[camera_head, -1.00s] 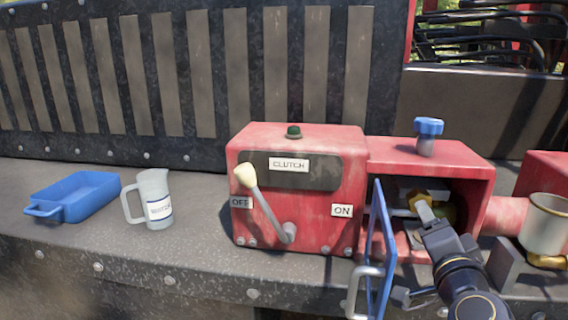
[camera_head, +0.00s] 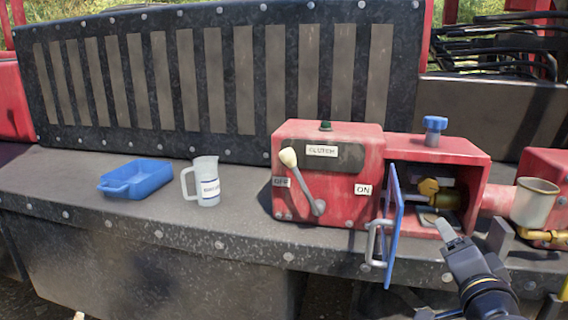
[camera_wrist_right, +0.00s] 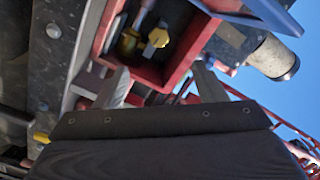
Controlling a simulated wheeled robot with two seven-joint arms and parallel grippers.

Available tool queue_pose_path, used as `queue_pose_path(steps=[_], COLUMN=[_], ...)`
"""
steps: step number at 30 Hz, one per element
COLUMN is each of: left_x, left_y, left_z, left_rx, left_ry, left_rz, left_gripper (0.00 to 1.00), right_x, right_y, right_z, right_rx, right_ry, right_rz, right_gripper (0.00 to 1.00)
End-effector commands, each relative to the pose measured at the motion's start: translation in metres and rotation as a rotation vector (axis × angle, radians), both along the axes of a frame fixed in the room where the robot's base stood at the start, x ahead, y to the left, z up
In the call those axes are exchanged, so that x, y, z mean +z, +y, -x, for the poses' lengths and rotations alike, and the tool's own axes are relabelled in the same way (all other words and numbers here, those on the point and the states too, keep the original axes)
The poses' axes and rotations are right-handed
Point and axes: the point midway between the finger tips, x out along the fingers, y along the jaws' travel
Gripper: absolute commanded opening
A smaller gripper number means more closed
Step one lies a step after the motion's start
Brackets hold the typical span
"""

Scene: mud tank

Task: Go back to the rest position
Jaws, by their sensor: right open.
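My right gripper (camera_head: 449,232) is in front of the open red compartment (camera_head: 474,160), outside its opening and apart from it. In the right wrist view its two fingers (camera_wrist_right: 162,86) are spread with nothing between them. Inside the compartment is a brass valve with a yellow hexagonal knob (camera_head: 428,187), which also shows in the wrist view (camera_wrist_right: 159,38). The compartment's blue door (camera_head: 396,228) stands swung open toward me, with a grey handle. My left gripper is not seen.
The red clutch box (camera_head: 340,196) has a lever (camera_head: 305,182) leaning toward OFF. A blue knob (camera_head: 435,127) tops the compartment. A white jug (camera_head: 206,180) and blue tray (camera_head: 138,178) stand left on the ledge. A metal cup (camera_head: 534,204) is at the right.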

Motion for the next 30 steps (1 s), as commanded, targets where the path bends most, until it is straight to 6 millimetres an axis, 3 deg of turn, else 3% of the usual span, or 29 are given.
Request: queue_pose_path(steps=[8, 16, 20, 24, 27, 30], left_x=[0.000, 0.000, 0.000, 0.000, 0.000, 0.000], left_y=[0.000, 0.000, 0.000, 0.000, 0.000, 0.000], left_z=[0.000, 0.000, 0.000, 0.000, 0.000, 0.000], left_rx=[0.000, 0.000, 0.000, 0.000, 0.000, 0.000], left_ry=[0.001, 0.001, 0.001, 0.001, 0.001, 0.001], left_rz=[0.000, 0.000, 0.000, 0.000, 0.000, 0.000], left_gripper=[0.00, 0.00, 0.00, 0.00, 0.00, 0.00], right_x=[-0.021, -0.067, -0.108, -0.160, -0.184, -0.197], right_y=[0.024, 0.059, 0.076, 0.085, 0.085, 0.084], right_z=[0.013, 0.048, 0.086, 0.144, 0.176, 0.194], right_rx=[0.141, 0.362, 0.513, 0.685, 0.761, 0.802], right_ry=[0.097, 0.287, 0.453, 0.686, 0.811, 0.881], right_rz=[0.067, 0.180, 0.262, 0.352, 0.391, 0.409], right_gripper=[0.64, 0.64, 0.64, 0.64, 0.64, 0.64])
